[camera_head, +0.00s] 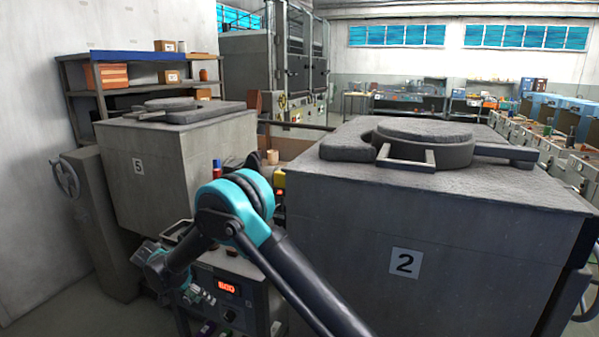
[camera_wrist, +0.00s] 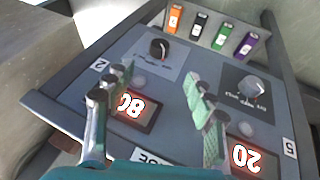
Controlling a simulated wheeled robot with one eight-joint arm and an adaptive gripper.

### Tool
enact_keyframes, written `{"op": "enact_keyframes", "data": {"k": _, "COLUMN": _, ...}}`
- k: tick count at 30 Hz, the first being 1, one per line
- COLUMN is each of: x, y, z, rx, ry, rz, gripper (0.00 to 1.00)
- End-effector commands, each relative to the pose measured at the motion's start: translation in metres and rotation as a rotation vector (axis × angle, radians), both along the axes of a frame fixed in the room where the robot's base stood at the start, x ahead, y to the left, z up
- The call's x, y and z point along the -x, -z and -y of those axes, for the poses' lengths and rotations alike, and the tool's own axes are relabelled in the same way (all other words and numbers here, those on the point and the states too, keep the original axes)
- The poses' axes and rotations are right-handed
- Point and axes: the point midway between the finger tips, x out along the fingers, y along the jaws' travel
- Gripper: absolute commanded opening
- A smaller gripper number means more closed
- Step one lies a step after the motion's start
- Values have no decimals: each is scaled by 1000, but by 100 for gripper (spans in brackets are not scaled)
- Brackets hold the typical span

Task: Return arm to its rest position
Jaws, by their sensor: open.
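My arm (camera_head: 235,205) reaches from the lower right of the head view, bends at a teal joint and slopes down to the left. My gripper (camera_head: 193,296) is low in front of the control box (camera_head: 262,298). In the wrist view my gripper (camera_wrist: 157,84) is open with nothing between its fingers, over the panel face (camera_wrist: 155,75). The fingers partly cover the left red display (camera_wrist: 136,106). A right red display (camera_wrist: 246,158) sits near the 5 label. I cannot tell whether a finger touches the panel.
Furnace 5 (camera_head: 140,185) stands behind at the left, with a handwheel (camera_head: 66,178) beside it. Furnace 2 (camera_head: 430,235) fills the right. Two knobs (camera_wrist: 159,48) (camera_wrist: 250,88) and several coloured tags (camera_wrist: 198,24) are on the panel. Open floor shows at the lower left.

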Motion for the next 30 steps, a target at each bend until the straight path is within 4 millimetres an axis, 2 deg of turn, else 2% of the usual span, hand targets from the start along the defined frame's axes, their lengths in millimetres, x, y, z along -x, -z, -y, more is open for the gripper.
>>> {"op": "enact_keyframes", "data": {"k": 12, "x": -8, "y": 26, "z": -10, "rx": 136, "ry": 5, "rz": -56, "gripper": 55}}
{"op": "enact_keyframes", "data": {"k": 18, "x": -12, "y": 40, "z": 0, "rx": 139, "ry": 6, "rz": -57, "gripper": 55}}
{"op": "enact_keyframes", "data": {"k": 30, "x": -13, "y": 43, "z": 3, "rx": 138, "ry": 6, "rz": -56, "gripper": 55}}
